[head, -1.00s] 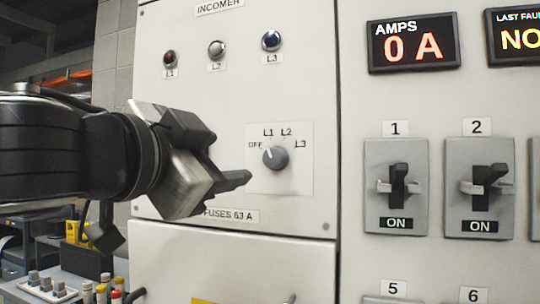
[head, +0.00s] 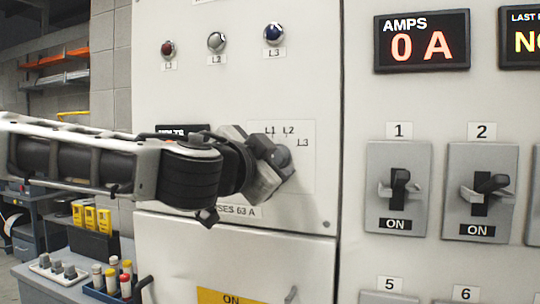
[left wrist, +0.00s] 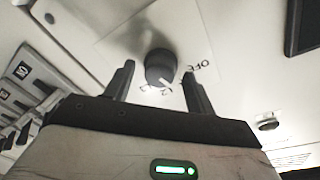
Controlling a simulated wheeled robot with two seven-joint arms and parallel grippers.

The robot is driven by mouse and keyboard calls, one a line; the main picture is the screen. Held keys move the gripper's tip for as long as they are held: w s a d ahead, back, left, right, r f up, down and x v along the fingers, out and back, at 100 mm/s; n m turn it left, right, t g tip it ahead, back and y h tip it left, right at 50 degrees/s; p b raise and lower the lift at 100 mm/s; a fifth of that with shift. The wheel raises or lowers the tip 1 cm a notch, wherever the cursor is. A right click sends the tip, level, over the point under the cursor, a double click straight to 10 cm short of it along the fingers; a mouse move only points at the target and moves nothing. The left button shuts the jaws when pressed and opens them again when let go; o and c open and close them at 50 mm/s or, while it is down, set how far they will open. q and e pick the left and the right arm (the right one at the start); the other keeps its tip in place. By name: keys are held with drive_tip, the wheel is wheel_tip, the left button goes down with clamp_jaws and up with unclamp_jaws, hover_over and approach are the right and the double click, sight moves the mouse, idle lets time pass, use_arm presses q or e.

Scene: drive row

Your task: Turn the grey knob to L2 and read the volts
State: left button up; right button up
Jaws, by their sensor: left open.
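The grey knob (head: 283,155) sits on a white plate (head: 307,178) marked OFF, L1, L2 and L3, partly hidden in the head view by my left gripper (head: 273,163). In the left wrist view the knob (left wrist: 160,66) shows between the two open fingers (left wrist: 158,72), with a gap on each side. Its white pointer line faces the labels, but I cannot tell which label it meets. The black volts display (head: 182,130) is mostly covered by my left arm, so its reading is hidden. My right gripper is out of view.
Red, white and blue lamps (head: 216,41) are above the knob. Right are the AMPS display (head: 421,41), showing 0 A, and breaker switches 1 (head: 398,190) and 2 (head: 480,192), labelled ON. A bench with a blue tray (head: 112,294) stands lower left.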

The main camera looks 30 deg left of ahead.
use_arm(q)
drive_tip(key=c, duration=1)
drive_tip(key=shift+o, duration=0.2)
drive_tip(key=m, duration=0.5)
drive_tip(key=shift+m+g, duration=0.3)
drive_tip(key=shift+m+p, duration=0.3)
drive_tip(key=shift+m, duration=0.5)
